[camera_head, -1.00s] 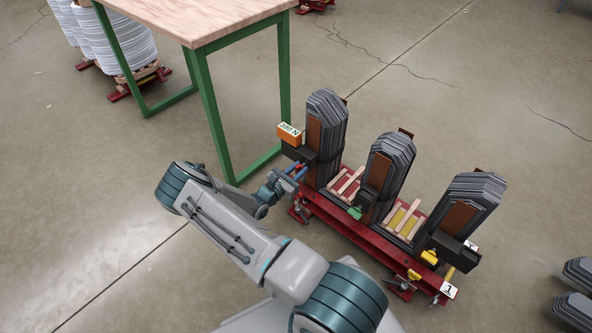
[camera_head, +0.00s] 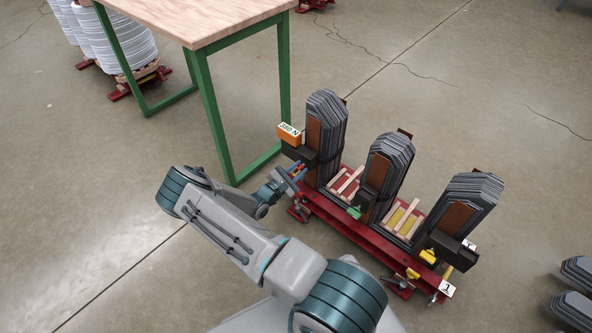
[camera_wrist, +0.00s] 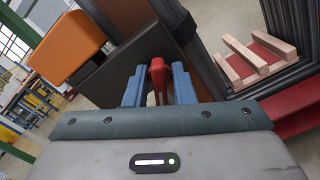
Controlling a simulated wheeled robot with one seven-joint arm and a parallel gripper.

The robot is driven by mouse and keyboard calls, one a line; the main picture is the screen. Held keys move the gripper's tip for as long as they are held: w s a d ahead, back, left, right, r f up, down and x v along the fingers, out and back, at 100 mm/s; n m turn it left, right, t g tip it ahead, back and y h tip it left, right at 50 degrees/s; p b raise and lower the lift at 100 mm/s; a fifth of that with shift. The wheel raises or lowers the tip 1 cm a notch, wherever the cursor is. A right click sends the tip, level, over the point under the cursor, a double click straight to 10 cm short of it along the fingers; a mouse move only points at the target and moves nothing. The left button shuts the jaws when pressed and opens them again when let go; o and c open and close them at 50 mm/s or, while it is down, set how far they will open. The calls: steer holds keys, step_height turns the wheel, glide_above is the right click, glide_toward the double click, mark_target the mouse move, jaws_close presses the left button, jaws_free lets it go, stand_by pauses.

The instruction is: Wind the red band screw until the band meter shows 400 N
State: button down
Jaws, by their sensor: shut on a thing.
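The red band screw (camera_wrist: 157,72) stands between the blue fingers of my gripper (camera_wrist: 158,88) in the wrist view. The fingers are shut on it. In the head view my gripper (camera_head: 294,171) is at the left end of the red stand, beside the leftmost core (camera_head: 326,105). The band meter (camera_head: 289,134) is an orange box with a white label above a dark block; its small digits seem to read about 380 N, but I cannot be sure. The orange box also shows in the wrist view (camera_wrist: 66,47), with no digits visible there.
Two more cores stand on the red stand (camera_head: 345,222), in the middle (camera_head: 391,155) and at the right (camera_head: 472,203), with yellow and green screws near them. A green-legged table (camera_head: 208,105) is close behind my gripper.

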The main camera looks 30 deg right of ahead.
steer(key=shift+a, duration=0.15)
steer(key=m+p, duration=0.1)
steer(key=m, duration=0.3)
steer(key=c, duration=1.2)
jaws_free()
steer(key=shift+f, duration=0.1)
steer(key=shift+o, duration=0.3)
steer(key=p+v, duration=0.3)
steer(key=v, duration=1)
steer(key=shift+s+a, duration=0.15)
steer(key=shift+a, duration=0.2)
